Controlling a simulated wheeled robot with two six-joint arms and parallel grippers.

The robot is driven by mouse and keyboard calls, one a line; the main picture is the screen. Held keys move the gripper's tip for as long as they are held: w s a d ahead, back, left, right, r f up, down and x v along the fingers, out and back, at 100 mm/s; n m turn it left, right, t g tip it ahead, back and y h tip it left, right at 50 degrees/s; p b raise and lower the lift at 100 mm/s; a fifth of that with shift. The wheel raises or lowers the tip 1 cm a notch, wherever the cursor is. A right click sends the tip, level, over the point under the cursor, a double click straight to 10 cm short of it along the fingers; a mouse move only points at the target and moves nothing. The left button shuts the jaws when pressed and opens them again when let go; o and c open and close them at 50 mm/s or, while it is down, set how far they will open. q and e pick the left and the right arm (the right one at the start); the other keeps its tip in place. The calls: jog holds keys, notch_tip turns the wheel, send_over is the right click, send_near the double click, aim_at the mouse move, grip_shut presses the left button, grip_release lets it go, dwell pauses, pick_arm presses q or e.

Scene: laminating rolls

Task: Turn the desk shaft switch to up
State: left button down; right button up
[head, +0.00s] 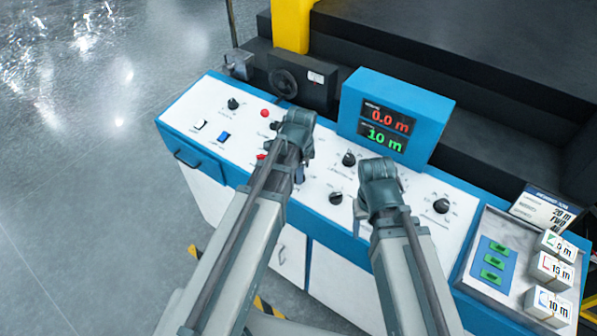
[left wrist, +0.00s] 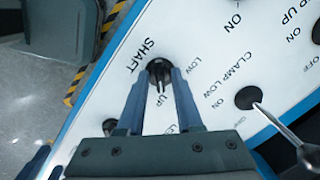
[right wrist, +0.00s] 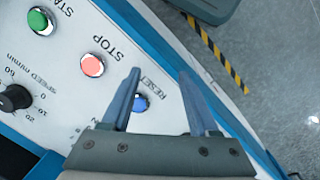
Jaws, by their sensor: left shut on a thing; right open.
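The shaft switch (left wrist: 158,68) is a dark round knob on the white desk panel, with the word SHAFT printed beside it in the left wrist view. My left gripper (left wrist: 165,76) has its two fingers on either side of this knob and is shut on it. The word UP shows between the fingers. The fingers partly hide the knob, so its exact angle is unclear. In the head view the left gripper (head: 298,174) hides the switch. My right gripper (right wrist: 160,78) is open and empty over the panel's front edge, near a blue RESET button (right wrist: 140,103).
A clamp switch (left wrist: 249,97) with a metal lever is beside the shaft switch. Green (right wrist: 40,21) and red (right wrist: 92,65) buttons are near the right gripper. A blue display box (head: 435,105) stands behind the panel. A tray (head: 478,243) with white boxes is at the right.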

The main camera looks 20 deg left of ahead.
pick_arm(q)
jog(key=c, duration=0.9)
grip_release()
notch_tip(320, 180, up, 14)
jog(key=s+p, duration=0.1)
jog(key=p, duration=1.2)
jog(key=shift+s+d+f+p, duration=0.15)
jog(key=shift+s+d+p, duration=0.15)
jog(key=shift+d+p, duration=0.1)
pick_arm(e)
notch_tip(320, 180, up, 14)
jog(key=shift+f, duration=0.15)
